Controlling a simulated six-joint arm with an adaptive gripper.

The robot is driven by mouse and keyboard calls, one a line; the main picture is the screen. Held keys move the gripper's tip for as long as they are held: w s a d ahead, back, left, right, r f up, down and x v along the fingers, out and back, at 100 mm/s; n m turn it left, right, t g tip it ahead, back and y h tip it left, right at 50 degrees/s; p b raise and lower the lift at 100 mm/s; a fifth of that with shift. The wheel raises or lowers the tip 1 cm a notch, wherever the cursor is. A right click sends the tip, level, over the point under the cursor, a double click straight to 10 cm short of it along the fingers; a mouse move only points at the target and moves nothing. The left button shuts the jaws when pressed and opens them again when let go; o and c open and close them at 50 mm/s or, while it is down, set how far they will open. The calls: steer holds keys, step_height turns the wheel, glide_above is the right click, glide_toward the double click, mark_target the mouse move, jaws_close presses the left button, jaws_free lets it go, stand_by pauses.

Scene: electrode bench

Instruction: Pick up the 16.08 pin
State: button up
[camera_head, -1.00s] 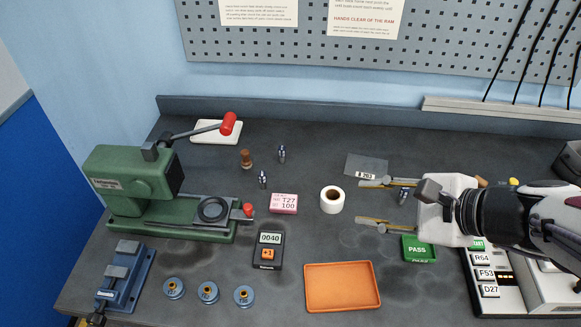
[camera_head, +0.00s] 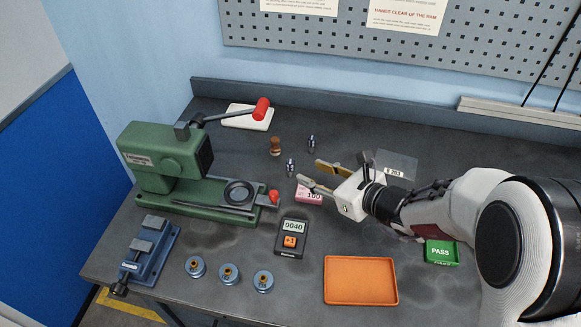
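Two small dark metallic pins stand upright on the bench behind the gauge: a farther pin (camera_head: 311,142) and a nearer pin (camera_head: 290,167). Any marking on them is too small to read, so I cannot tell which is the 16.08 pin. My gripper (camera_head: 309,171) is open, with nothing seen between its fingers. It points left, its fingertips just right of the nearer pin and in front of the farther one. A pink label block (camera_head: 308,196) marked 100 lies under the fingers, partly hidden.
A green press (camera_head: 165,165) stands on the left, with a brown stamp (camera_head: 276,146) to its right. A black gauge (camera_head: 291,243) reading 0040, an orange tray (camera_head: 361,259), several blue discs (camera_head: 229,274) and a green PASS box (camera_head: 441,253) lie in front. My arm covers the right side.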

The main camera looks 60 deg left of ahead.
mark_target(291, 170)
steer(key=a+f, duration=0.1)
steer(key=a+f+m, duration=0.1)
steer(key=f, duration=0.1)
steer(key=shift+s, duration=0.35)
steer(key=shift+r, duration=0.1)
steer(key=shift+a, duration=0.1)
steer(key=shift+x, duration=1.2)
steer(key=shift+a, duration=0.15)
steer(key=shift+w+f+x, duration=0.1)
steer(key=shift+w+x, duration=0.05)
steer(key=shift+x, duration=1.1)
steer(key=shift+w+f+x, duration=0.1)
steer(key=shift+f+x, duration=0.05)
steer(key=shift+x, duration=1.05)
jaws_close()
